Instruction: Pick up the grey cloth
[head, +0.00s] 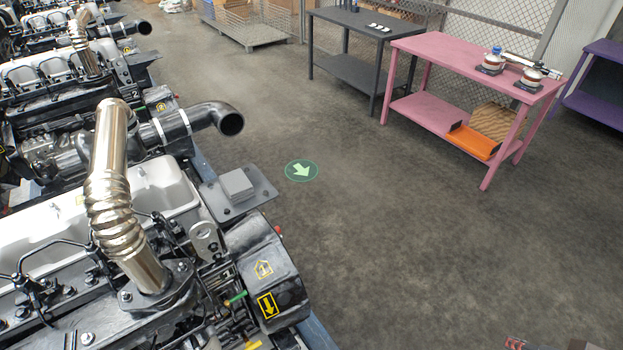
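A small light-grey block-shaped item (236,186) lies on a flat dark-grey plate (262,190) at the side of the nearest engine. It looks like a folded grey cloth, but its texture is too small to be sure. Its top and front sides show, and nothing covers it.
The near engine has an upright metal pipe (110,190) left of the plate and a black elbow pipe (215,118) behind it. A pink table (440,55) and a dark table (350,22) stand to the right. Open floor (400,240) lies between, with a green arrow marker (301,171).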

